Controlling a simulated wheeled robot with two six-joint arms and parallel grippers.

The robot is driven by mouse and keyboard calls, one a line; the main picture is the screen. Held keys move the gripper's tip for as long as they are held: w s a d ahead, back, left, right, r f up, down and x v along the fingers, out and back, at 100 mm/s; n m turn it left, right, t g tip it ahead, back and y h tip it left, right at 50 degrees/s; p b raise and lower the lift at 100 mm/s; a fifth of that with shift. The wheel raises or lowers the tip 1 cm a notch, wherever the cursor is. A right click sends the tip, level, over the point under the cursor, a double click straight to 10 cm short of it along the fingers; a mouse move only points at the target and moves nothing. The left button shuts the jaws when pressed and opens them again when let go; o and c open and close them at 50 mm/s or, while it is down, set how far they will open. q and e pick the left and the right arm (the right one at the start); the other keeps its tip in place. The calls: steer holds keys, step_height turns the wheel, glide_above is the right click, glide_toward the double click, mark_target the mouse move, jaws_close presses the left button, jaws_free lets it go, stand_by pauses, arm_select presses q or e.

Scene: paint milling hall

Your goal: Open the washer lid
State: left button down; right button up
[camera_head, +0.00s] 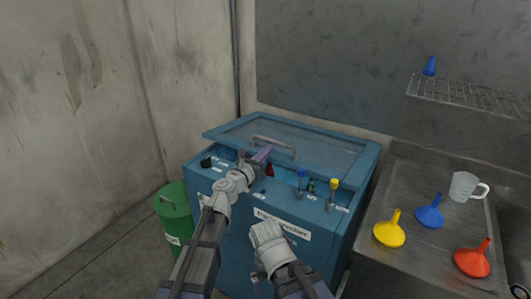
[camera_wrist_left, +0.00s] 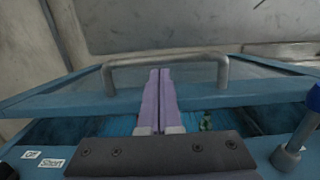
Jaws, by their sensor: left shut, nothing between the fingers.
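The washer is a blue box (camera_head: 230,240) with a glazed, blue-framed lid (camera_head: 345,150) and a grey bar handle (camera_head: 285,146). The lid stands partly raised at the front, with a gap above the box rim; the handle and lid edge also fill the upper left wrist view (camera_wrist_left: 215,62). My left gripper (camera_head: 266,152) is shut and empty, its purple fingers at the lid's front edge near the handle. In the left wrist view the fingertips (camera_wrist_left: 160,72) lie just below the handle bar; I cannot tell whether they touch.
Levers with a blue cap (camera_head: 302,174) and a yellow cap (camera_head: 334,184) stand at the washer's front right. A green bin (camera_head: 173,215) is at left. A metal bench (camera_head: 415,180) at right holds yellow (camera_head: 390,232), blue (camera_head: 430,214) and red (camera_head: 472,262) funnels and a jug (camera_head: 464,186).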

arm_select(q)
steer(key=shift+r, duration=0.1)
steer(key=w+r+p, duration=0.1)
steer(key=r+p, duration=0.2)
steer(key=w+d+r+p, duration=0.1)
steer(key=r+p, duration=0.3)
steer(key=w+d+r+p, duration=0.1)
steer(key=r+p, duration=0.2)
steer(key=shift+r, duration=0.2)
steer(key=w+d+r+p, duration=0.6)
steer(key=w+r+p, duration=0.2)
steer(key=p, duration=0.1)
steer(key=w+d+r+p, duration=0.5)
steer(key=w+r+p, duration=0.3)
steer(key=r, duration=0.1)
steer(key=shift+d+r+p, duration=0.15)
steer(key=shift+d+p, duration=0.2)
steer(key=shift+p, duration=0.05)
